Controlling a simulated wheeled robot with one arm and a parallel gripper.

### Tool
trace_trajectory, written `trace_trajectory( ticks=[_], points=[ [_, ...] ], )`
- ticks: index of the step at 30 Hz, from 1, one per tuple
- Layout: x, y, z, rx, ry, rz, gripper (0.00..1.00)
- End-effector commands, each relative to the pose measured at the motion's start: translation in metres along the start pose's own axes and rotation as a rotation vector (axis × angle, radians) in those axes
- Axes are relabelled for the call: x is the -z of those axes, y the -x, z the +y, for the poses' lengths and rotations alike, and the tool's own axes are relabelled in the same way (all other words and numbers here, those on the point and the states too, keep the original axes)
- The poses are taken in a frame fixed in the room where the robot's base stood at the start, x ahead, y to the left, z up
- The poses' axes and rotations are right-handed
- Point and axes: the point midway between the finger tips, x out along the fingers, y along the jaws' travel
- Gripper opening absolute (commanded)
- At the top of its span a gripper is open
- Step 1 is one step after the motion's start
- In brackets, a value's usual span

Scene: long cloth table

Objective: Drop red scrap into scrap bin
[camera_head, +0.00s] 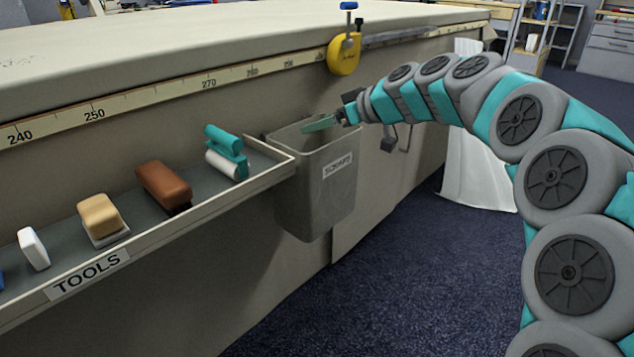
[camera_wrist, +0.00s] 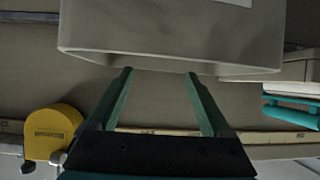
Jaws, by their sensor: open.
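The scrap bin (camera_head: 305,195) is a grey open-topped box with a "SCRAP" label, hanging on the side of the long table. My gripper (camera_head: 312,124) is at the bin's mouth in the head view, with a green finger over the opening. In the wrist view my gripper (camera_wrist: 158,72) has its two green fingers spread apart with nothing between them. The fingertips there reach the rim of the bin (camera_wrist: 165,35), which looks upside down. I see no red scrap in either view. The bottom of the bin's inside is hidden.
A tools tray (camera_head: 225,200) left of the bin holds a teal-handled roller (camera_head: 226,152), a brown block (camera_head: 163,185), a tan brush (camera_head: 100,215) and a white piece (camera_head: 33,248). A yellow tape measure (camera_head: 344,55) hangs at the table edge. The blue carpet is clear.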

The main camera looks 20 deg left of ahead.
Motion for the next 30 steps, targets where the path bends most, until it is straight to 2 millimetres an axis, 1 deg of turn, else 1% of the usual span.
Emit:
trace_trajectory(
  ticks=[5, 10, 14, 18, 22, 25, 30],
  points=[
    [0.0, 0.0, 0.0, 0.0, 0.0, 0.0, 0.84],
    [0.0, 0.009, 0.0, -0.001, -0.001, 0.001, 0.84],
    [0.0, 0.025, 0.001, -0.002, -0.001, 0.001, 0.84],
    [0.001, 0.049, -0.001, 0.0, 0.0, 0.001, 0.84],
    [0.0, 0.068, 0.0, 0.0, -0.001, 0.001, 0.84],
    [0.0, 0.076, 0.0, 0.0, -0.001, 0.0, 0.84],
    [-0.001, 0.078, 0.0, 0.0, -0.001, -0.001, 0.84]
  ],
)
